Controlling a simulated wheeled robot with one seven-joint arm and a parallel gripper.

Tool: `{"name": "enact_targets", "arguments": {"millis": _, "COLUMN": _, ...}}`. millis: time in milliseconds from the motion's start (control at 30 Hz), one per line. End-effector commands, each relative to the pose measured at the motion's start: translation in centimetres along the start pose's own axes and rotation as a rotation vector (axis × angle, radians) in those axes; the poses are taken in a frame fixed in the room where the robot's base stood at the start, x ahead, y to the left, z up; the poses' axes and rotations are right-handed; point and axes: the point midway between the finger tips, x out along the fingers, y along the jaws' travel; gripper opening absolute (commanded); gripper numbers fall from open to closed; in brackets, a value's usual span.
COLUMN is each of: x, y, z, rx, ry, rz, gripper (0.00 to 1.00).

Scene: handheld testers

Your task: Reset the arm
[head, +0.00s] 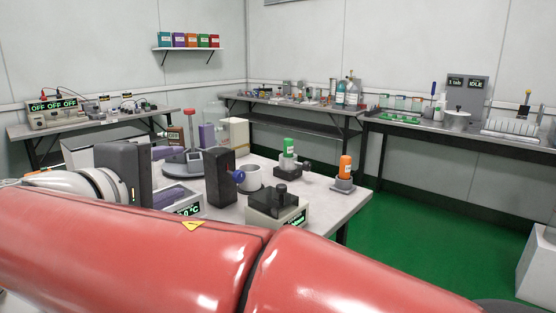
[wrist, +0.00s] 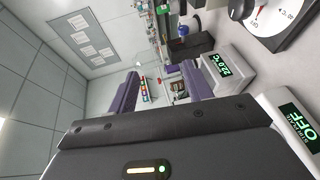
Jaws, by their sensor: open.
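My gripper (head: 176,173) is at the left of the head view, dark-bodied with purple fingers, held above the left part of the near table (head: 325,202). In the wrist view my gripper (wrist: 162,78) shows its two purple fingers well apart, with nothing between them. It is open and empty. My red arm crosses the bottom of the head view and hides the near edge of the table. A tester with a green temperature display (head: 188,211) is close to the lower finger; it also shows in the wrist view (wrist: 224,71).
Green (head: 289,147) and orange (head: 345,167) bottles stand farther right. Green floor (head: 420,245) is open beyond the table.

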Motion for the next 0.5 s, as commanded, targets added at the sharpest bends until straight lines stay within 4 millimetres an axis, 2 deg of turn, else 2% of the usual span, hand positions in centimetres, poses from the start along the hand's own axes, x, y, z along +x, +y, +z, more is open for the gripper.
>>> {"name": "enact_targets", "arguments": {"millis": 267, "x": 3.1, "y": -1.9, "z": 4.2, "rx": 0.01, "ry": -0.067, "rz": -0.099, "gripper": 0.5}}
{"name": "enact_targets", "arguments": {"millis": 367, "x": 4.4, "y": -3.0, "z": 6.3, "rx": 0.023, "ry": -0.099, "rz": -0.152, "gripper": 0.5}}
{"name": "enact_targets", "arguments": {"millis": 500, "x": 6.3, "y": -5.3, "z": 10.4, "rx": 0.062, "ry": -0.158, "rz": -0.252, "gripper": 0.5}}
